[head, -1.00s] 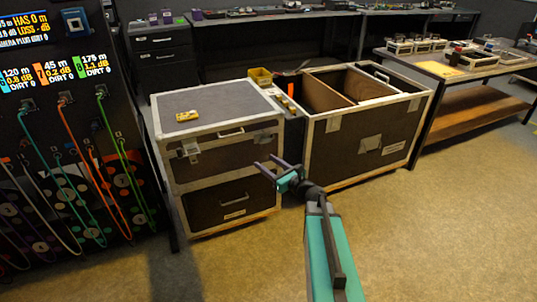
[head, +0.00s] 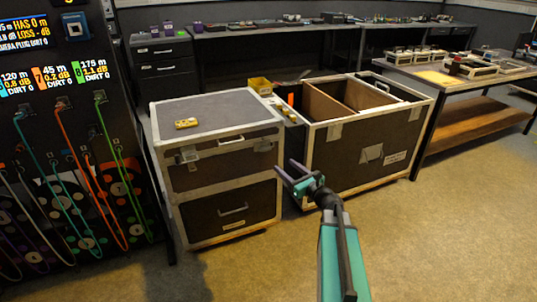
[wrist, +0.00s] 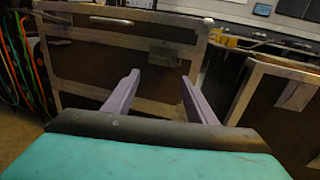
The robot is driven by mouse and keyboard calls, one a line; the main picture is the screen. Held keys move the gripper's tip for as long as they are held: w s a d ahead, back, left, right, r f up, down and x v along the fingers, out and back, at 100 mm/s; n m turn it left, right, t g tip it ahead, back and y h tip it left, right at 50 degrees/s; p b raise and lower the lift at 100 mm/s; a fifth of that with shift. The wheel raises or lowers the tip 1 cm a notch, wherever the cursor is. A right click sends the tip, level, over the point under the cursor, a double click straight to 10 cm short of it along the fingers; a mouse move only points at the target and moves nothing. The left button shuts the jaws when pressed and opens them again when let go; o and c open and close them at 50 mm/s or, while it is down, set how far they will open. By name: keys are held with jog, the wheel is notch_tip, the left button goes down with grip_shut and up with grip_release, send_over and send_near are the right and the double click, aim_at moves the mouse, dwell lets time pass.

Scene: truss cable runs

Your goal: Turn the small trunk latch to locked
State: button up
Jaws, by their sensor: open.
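The small trunk (head: 222,165) is a dark case with pale metal edges, at left of centre in the head view. A metal latch (head: 188,155) sits on its front near the lid seam at left. A similar plate (head: 264,146) shows at right. Whether either is locked is too small to tell. My gripper (head: 288,168) is open and empty, in front of the trunk's right edge and apart from it. In the wrist view, its fingers (wrist: 160,77) point toward the trunk front (wrist: 85,62), with a grey metal plate (wrist: 165,52) beyond them.
A large open trunk (head: 345,160) with inner dividers stands to the right, close beside the small one. A yellow device (head: 187,123) lies on the small trunk's lid. A cable panel (head: 70,150) stands at left. The floor in front is clear.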

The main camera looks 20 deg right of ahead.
aim_at(267, 150)
jog(key=shift+w+a+b, duration=0.2)
jog(key=shift+w+a, duration=0.15)
jog(key=shift+w, duration=1.8)
jog(key=shift+w+a+b, duration=0.15)
jog(key=shift+w+a, duration=0.2)
jog(key=shift+w, duration=1.8)
jog(key=shift+w+a+b, duration=0.2)
jog(key=shift+w+a, duration=0.15)
jog(key=shift+w, duration=1.8)
jog(key=c, duration=0.8)
jog(key=shift+o, duration=0.2)
jog(key=shift+n, duration=0.4)
jog(key=n+h+b, duration=0.1)
jog(key=n+b, duration=0.2)
jog(key=n, duration=0.2)
jog(key=n+g+h+b, duration=0.1)
jog(key=n+b, duration=0.1)
jog(key=n, duration=0.3)
jog(key=n+g+h+b, duration=0.1)
jog(key=n+b, duration=0.2)
jog(key=n, duration=0.2)
jog(key=shift+s+a+r+b, duration=0.1)
jog(key=shift+r+b, duration=0.2)
